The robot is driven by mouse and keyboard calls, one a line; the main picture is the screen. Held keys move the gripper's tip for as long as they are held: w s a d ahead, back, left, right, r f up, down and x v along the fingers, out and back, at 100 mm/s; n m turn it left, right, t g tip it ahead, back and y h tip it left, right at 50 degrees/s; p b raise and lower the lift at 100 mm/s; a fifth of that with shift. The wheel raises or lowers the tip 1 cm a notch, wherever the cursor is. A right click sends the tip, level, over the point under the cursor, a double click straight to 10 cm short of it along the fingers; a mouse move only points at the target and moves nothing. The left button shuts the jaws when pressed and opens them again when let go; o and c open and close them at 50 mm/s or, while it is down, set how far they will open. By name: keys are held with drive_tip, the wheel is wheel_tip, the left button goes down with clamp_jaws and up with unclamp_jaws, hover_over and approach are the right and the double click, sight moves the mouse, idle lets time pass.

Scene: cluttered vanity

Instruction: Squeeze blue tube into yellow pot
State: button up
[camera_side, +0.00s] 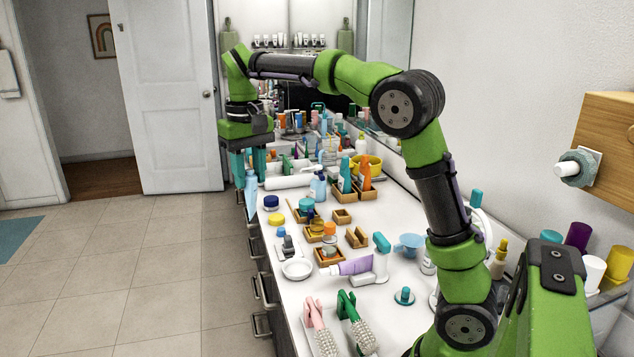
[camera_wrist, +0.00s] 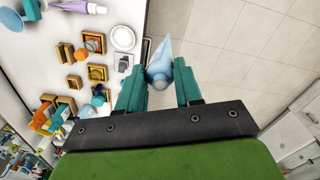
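The light blue tube (camera_side: 252,194) hangs below my gripper (camera_side: 249,168) at the counter's left edge in the side view. In the wrist view the tube (camera_wrist: 161,63) lies between the two teal fingers (camera_wrist: 160,88), which appear to touch both its sides. Its tapered end points away over the floor. A yellow pot (camera_side: 373,162) stands near the mirror wall, partly hidden behind an orange bottle. A low jar with a yellow top (camera_side: 276,219) sits near the counter's front edge, below a blue-topped jar (camera_side: 271,202).
Wooden trays (camera_side: 328,257) with small bottles crowd the mid-counter. A white dish (camera_side: 297,269), purple tube (camera_side: 352,267) and brushes (camera_side: 349,315) lie nearer the camera. Bottles fill the back. Open floor (camera_side: 150,270) lies left of the counter.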

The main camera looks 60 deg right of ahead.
drive_tip(key=a+r+n, duration=0.1)
drive_tip(key=a, duration=0.3)
drive_tip(key=s+d+f+m, duration=0.3)
drive_tip(key=d+f+m, duration=0.1)
drive_tip(key=d+m, duration=0.6)
drive_tip(key=s+d+f+m, duration=0.3)
drive_tip(key=d+f+m, duration=0.2)
drive_tip(key=d+m, duration=0.5)
drive_tip(key=s+d+f+m, duration=0.4)
drive_tip(key=d+m, duration=0.7)
drive_tip(key=d, duration=0.7)
drive_tip(key=shift+f, duration=0.4)
drive_tip(key=shift+s, duration=0.1)
wheel_tip(320, 180, down, 10)
drive_tip(key=shift+r, duration=0.25)
